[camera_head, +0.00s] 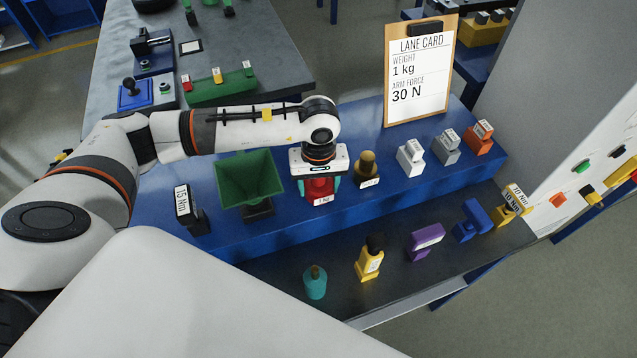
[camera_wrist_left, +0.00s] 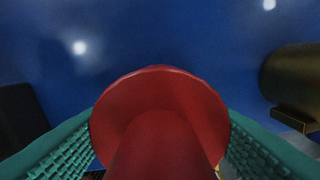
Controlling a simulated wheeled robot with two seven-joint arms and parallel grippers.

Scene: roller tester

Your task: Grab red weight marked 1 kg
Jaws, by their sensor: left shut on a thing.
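The red weight (camera_head: 320,188) stands on the blue raised shelf, with a white label reading 1 kg on its front. My left gripper (camera_head: 319,181) is above it, pointing down, with its teal fingers on both sides of the weight. In the left wrist view the red weight (camera_wrist_left: 160,115) sits between the ribbed teal fingers, which are shut on it. I cannot tell whether its base is clear of the shelf. My right gripper is not in view.
A green hopper (camera_head: 249,180) stands left of the weight and a brass weight (camera_head: 367,168) close on its right. The lane card (camera_head: 419,75) stands behind, reading 1 kg and 30 N. Several coloured items, including a purple block (camera_head: 426,241), line the lower dark ledge.

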